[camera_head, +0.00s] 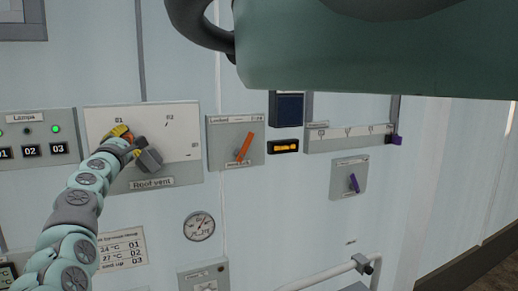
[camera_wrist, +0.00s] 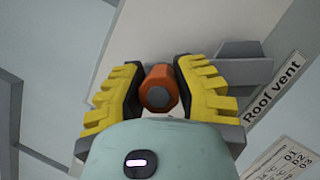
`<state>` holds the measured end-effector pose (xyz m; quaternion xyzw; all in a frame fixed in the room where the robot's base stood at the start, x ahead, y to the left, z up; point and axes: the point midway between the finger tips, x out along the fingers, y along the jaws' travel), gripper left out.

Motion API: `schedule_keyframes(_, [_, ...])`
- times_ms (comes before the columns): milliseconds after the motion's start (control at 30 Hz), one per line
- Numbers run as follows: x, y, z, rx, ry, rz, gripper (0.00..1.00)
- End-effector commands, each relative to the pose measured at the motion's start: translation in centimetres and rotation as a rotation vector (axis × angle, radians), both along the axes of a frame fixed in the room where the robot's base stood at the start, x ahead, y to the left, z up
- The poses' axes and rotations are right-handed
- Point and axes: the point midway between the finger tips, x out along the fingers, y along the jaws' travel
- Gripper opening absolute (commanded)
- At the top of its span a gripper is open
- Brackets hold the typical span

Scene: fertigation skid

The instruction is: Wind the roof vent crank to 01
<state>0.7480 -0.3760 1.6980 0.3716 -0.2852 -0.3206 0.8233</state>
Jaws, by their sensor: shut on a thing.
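The white roof vent panel (camera_head: 183,135) is on the wall at the left in the head view, with its "Roof vent" label at the bottom. It has a mark that reads like 01 at its upper left and further marks at its upper right and right edge. The grey crank (camera_head: 149,160) points up-left toward the 01 mark. My gripper (camera_head: 126,136) is at its outer end. In the wrist view the yellow fingers of my gripper (camera_wrist: 158,92) are shut on the orange crank knob (camera_wrist: 158,89), one on each side. The grey crank arm (camera_wrist: 240,72) shows behind the right finger.
A lamp panel (camera_head: 38,136) is at the left. A gauge (camera_head: 199,226) and a pipe (camera_head: 322,276) are below.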

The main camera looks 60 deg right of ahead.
Motion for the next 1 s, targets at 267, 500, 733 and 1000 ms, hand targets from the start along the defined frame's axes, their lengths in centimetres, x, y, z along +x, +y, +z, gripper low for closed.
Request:
schedule_keyframes(267, [-0.41,-0.52,0.09,-0.003,0.003,-0.013,0.00])
schedule_keyframes(500, [-0.44,-0.56,0.07,-0.003,0.004,-0.015,0.34])
schedule_keyframes(733, [-0.30,-0.40,0.06,-0.002,0.002,-0.010,0.58])
schedule_keyframes(1000, [-0.21,-0.26,0.05,-0.002,0.002,-0.007,0.61])
